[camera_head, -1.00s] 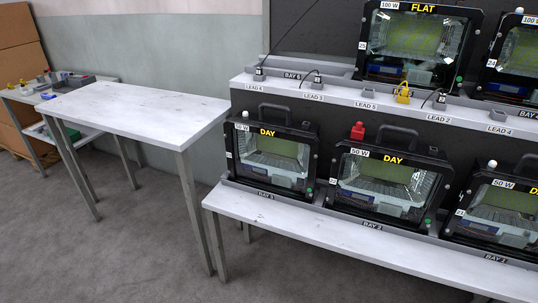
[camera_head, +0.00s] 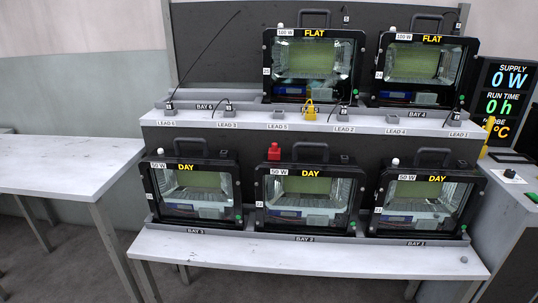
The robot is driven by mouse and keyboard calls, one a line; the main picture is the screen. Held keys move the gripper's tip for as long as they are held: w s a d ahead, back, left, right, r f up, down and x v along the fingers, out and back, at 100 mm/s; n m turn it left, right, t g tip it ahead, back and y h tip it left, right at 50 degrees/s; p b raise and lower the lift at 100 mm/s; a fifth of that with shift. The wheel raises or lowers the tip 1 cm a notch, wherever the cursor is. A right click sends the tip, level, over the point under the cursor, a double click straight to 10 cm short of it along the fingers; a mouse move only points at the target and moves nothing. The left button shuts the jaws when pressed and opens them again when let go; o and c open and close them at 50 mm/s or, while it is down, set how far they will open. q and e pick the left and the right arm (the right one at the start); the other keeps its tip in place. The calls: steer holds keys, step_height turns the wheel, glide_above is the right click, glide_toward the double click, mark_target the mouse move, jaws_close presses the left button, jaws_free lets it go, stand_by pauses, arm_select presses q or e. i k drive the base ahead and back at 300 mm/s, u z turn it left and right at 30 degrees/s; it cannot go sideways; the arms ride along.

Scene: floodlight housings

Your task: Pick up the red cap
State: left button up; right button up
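The red cap (camera_head: 274,151) sits on top of the middle lower floodlight housing (camera_head: 305,236), at its upper left corner, above the 50 W label. This housing is marked DAY and stands in BAY 2 on the lower shelf. Neither of my grippers shows in the head view.
Two FLAT housings (camera_head: 314,98) (camera_head: 430,101) stand on the upper shelf (camera_head: 255,125), with a yellow padlock-like part (camera_head: 310,110). A bare table (camera_head: 70,168) is at left, a supply display (camera_head: 507,98) at right.

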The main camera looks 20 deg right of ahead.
mark_target(274, 152)
steer(key=k, duration=0.65)
steer(key=u, duration=0.35)
steer(key=i, duration=1.75)
steer(key=z, duration=0.8)
